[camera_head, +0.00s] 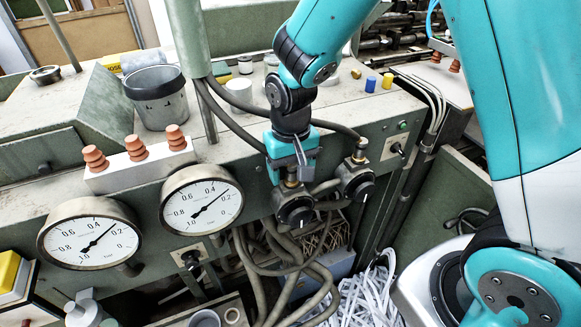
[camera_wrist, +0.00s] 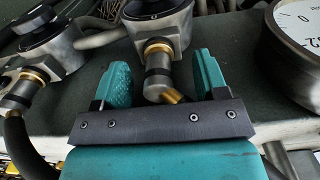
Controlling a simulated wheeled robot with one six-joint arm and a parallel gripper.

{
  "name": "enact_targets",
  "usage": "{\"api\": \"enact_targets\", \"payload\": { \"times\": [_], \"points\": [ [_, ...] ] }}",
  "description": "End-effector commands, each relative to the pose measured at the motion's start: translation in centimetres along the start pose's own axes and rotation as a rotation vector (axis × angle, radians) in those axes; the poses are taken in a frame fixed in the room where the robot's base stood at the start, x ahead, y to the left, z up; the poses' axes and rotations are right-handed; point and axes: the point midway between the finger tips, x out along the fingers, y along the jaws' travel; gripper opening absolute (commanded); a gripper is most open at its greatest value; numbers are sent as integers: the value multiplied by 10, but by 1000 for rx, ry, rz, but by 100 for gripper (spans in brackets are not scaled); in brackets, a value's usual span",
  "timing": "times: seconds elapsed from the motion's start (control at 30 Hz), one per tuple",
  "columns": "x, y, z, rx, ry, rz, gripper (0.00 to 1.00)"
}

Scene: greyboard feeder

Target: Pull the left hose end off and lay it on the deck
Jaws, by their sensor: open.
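The left hose end (camera_wrist: 158,82) is a grey ferrule with brass below it, seated in line on the brass collar of the left valve (camera_head: 295,208). My gripper (camera_head: 292,165) is over that valve. In the wrist view my gripper (camera_wrist: 161,72) is open, with one teal finger on each side of the ferrule and small gaps visible. The left hose (camera_head: 236,123) runs from the post to behind my gripper; where it joins the hose end is hidden. The right hose end (camera_head: 359,150) sits on the right valve (camera_head: 356,180). The deck (camera_head: 330,108) is the pale top behind the valves.
Two dial gauges (camera_head: 202,207) stand left of the valves. A white block with several orange plugs (camera_head: 136,148), a grey cup (camera_head: 158,97) and small blue (camera_head: 370,84) and yellow (camera_head: 388,81) caps stand on the deck. Deck between the hoses and caps looks clear.

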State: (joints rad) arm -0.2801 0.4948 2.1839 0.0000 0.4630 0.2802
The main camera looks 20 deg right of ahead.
Motion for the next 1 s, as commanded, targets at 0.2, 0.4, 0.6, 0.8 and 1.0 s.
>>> {"api": "enact_targets", "payload": {
  "times": [0.2, 0.4, 0.6, 0.8, 1.0],
  "points": [
    [0, 0, 0, 0, -1, 0, 67],
    [0, 0, 0, 0, 0, 0, 62],
    [0, 0, 0, 0, 0, 0, 16],
    [-1, 0, 0, 0, 0, 0, 0],
    [-8, 0, 0, 0, 1, 0, 0]
  ]
}}
